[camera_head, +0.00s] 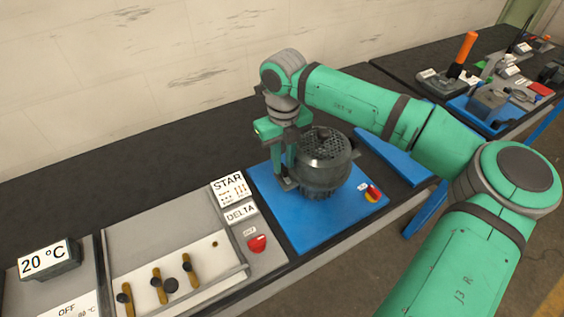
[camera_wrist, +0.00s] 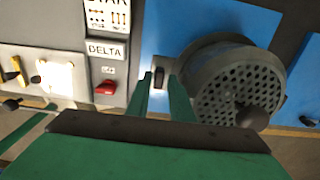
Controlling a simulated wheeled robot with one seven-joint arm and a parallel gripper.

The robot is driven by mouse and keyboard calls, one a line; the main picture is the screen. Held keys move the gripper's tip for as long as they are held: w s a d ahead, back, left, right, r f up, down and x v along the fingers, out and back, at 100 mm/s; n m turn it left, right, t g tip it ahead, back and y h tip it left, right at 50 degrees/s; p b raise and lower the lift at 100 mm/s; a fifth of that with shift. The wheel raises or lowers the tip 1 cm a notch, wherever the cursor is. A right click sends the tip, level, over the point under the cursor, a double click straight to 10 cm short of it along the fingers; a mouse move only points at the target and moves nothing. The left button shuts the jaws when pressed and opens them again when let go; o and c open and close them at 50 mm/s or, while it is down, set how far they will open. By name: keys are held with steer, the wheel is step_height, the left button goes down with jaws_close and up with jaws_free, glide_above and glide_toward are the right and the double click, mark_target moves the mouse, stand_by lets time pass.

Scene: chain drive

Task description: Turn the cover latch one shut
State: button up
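A dark grey round housing with a perforated end (camera_head: 326,160) stands on a blue plate (camera_head: 262,178); it also shows in the wrist view (camera_wrist: 240,85). A small dark piece (camera_wrist: 159,76) sits at the left side of the housing, and I cannot tell for certain whether it is cover latch one. My gripper (camera_head: 287,180) points down beside the housing's left side. In the wrist view, my two green fingers (camera_wrist: 160,80) stand apart with the small dark piece between or just beyond their tips. Contact cannot be made out.
On the left are STAR and DELTA signs (camera_head: 240,212), a red knob (camera_head: 257,244) and a tray with several brass bars (camera_head: 158,284). The black bench (camera_head: 120,180) behind is clear.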

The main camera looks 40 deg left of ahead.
steer(key=shift+d+f, duration=0.1)
steer(key=shift+f, duration=0.45)
steer(key=shift+s, duration=0.1)
jaws_close()
